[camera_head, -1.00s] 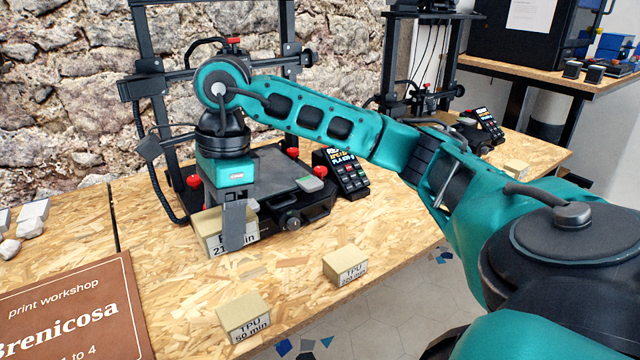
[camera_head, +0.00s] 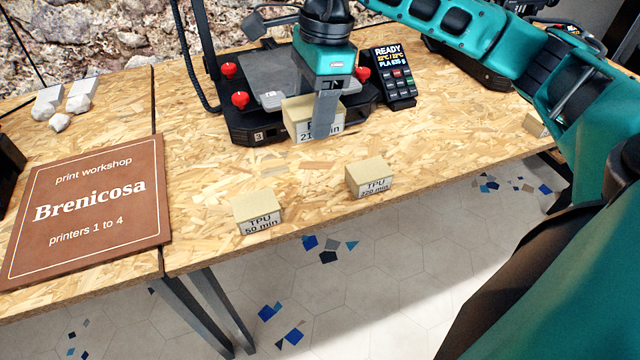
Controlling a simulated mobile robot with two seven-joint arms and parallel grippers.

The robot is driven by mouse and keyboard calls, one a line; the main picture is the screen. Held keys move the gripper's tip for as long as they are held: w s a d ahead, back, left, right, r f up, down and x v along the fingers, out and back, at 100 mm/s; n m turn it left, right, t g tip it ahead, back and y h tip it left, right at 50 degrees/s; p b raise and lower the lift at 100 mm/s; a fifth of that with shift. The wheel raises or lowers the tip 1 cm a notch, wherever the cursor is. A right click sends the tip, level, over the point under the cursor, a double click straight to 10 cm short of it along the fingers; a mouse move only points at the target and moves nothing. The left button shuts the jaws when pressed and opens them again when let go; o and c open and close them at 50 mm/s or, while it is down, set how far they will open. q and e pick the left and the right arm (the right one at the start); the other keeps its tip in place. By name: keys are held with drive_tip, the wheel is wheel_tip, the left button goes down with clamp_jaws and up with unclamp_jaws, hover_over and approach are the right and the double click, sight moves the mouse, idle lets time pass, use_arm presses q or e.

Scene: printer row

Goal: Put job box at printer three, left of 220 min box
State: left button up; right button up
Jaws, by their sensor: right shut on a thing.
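My right gripper (camera_head: 323,112) is shut on a tan job box (camera_head: 299,112) with a white label. The label is partly covered by a grey finger; "21" and "min" can be read. The box is in front of the printer marked 3 (camera_head: 258,137) and hides part of its front edge. Whether it touches the table is hard to tell. Nearer the table's front edge stand a TPU box (camera_head: 371,178), whose blurred minutes look like 220, and, to its left, a TPU 50 min box (camera_head: 258,212). My left gripper is not in view.
A brown Brenicosa sign (camera_head: 92,208) lies at the left. White lumps (camera_head: 62,108) lie behind it. A control screen (camera_head: 393,77) stands right of the printer. Another small box (camera_head: 537,126) is at the far right. Bare board lies left of the TPU boxes and between them and the printer.

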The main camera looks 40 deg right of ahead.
drive_tip(key=b, duration=0.1)
hover_over(312, 201)
drive_tip(key=f, duration=1.2)
drive_tip(key=shift+s+d+f, duration=0.1)
drive_tip(key=shift+d+f, duration=0.15)
drive_tip(key=shift+f, duration=0.1)
wheel_tip(312, 201, down, 5)
drive_tip(key=shift+f+b, duration=0.1)
drive_tip(key=shift+b, duration=0.4)
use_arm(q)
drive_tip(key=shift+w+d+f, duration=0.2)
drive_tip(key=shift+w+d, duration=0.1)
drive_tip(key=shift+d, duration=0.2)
use_arm(e)
drive_tip(key=shift+f, duration=0.1)
drive_tip(key=o, duration=1.1)
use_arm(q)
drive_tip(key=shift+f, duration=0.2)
use_arm(e)
drive_tip(key=shift+o, duration=0.2)
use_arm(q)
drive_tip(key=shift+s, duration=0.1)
